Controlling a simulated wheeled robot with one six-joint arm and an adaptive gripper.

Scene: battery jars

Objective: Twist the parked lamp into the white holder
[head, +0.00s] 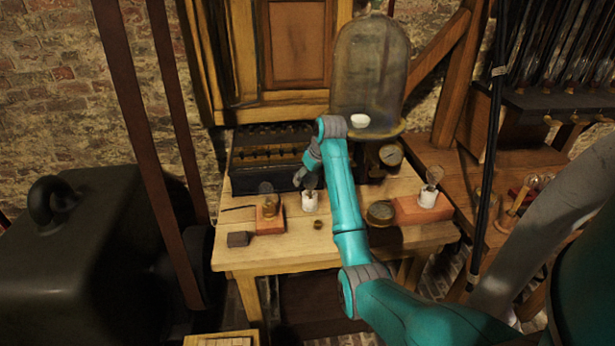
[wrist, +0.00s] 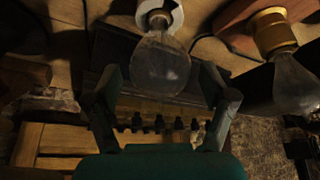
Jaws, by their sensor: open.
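A clear glass lamp (wrist: 160,65) stands in a white holder (head: 310,201), which shows as a white ring (wrist: 178,15) in the wrist view. I cannot tell how far it is seated. My gripper (head: 307,180) is above this lamp. In the wrist view my gripper (wrist: 162,84) is open, with one finger on each side of the glass and gaps between. Another lamp (wrist: 292,80) has a brass base and stands on a reddish block (head: 269,219), left in the head view. A third lamp (head: 434,174) is in a white cup on the right.
A glass bell jar (head: 370,70) stands behind my arm, near a gauge (head: 391,155). A dark battery box (head: 265,155) is at the table's back. A small dark block (head: 238,239) and a round brass-rimmed item (head: 381,212) lie nearer. The table's front is mostly clear.

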